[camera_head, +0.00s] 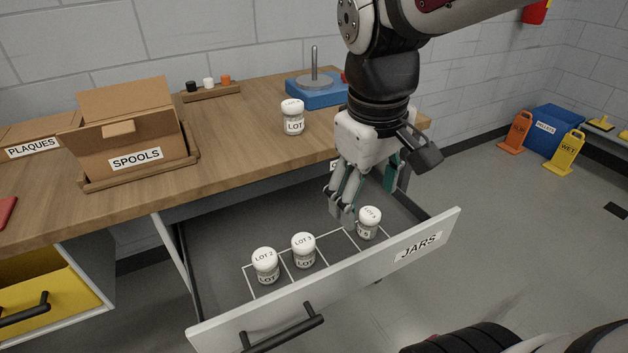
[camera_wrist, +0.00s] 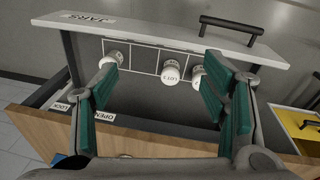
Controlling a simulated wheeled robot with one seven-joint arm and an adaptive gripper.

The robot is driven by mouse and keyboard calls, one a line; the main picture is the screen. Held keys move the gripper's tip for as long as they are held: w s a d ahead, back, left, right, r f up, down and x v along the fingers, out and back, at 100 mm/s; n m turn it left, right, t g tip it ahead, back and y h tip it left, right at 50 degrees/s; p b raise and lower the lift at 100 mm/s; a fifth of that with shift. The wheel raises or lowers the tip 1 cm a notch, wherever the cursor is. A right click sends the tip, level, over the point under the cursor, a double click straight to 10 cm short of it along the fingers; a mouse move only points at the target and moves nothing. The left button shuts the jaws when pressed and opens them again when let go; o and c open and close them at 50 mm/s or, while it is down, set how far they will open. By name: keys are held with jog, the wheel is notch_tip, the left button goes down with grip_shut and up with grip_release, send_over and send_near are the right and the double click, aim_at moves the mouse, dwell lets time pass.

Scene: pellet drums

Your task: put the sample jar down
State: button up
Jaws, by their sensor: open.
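Three white-lidded jars stand upright in the open drawer: LOT 2 (camera_head: 265,266), LOT 3 (camera_head: 303,250) and one at the right (camera_head: 369,223) whose lot number I cannot read surely. In the wrist view they show as the right-hand jar (camera_head: 369,223) at left (camera_wrist: 115,57), LOT 3 (camera_wrist: 171,71) in the middle and LOT 2 (camera_wrist: 197,75) partly behind a finger. Another jar marked LOT (camera_head: 293,118) stands on the worktop. My gripper (camera_head: 367,203) is open and empty over the drawer, just above and beside the right-hand jar. I cannot tell which jar is the sample jar.
White lines mark cells on the drawer (camera_head: 215,237) floor; the cell between LOT 3 and the right-hand jar is empty. The drawer front (camera_head: 350,285) has a dark handle. A SPOOLS box (camera_head: 135,160) and a blue device (camera_head: 318,92) stand on the worktop.

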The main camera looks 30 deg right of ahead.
jog(key=s+a+m+y, duration=0.1)
jog(key=s+a, duration=0.3)
jog(key=s, duration=0.7)
jog(key=shift+a+r+m+t, duration=0.15)
jog(key=shift+a+m+t, duration=0.25)
jog(key=shift+m, duration=0.1)
notch_tip(320, 180, up, 12)
jog(key=t+p, duration=0.2)
jog(key=p, duration=0.9)
jog(key=shift+d+r, duration=0.2)
jog(key=shift+w, duration=0.15)
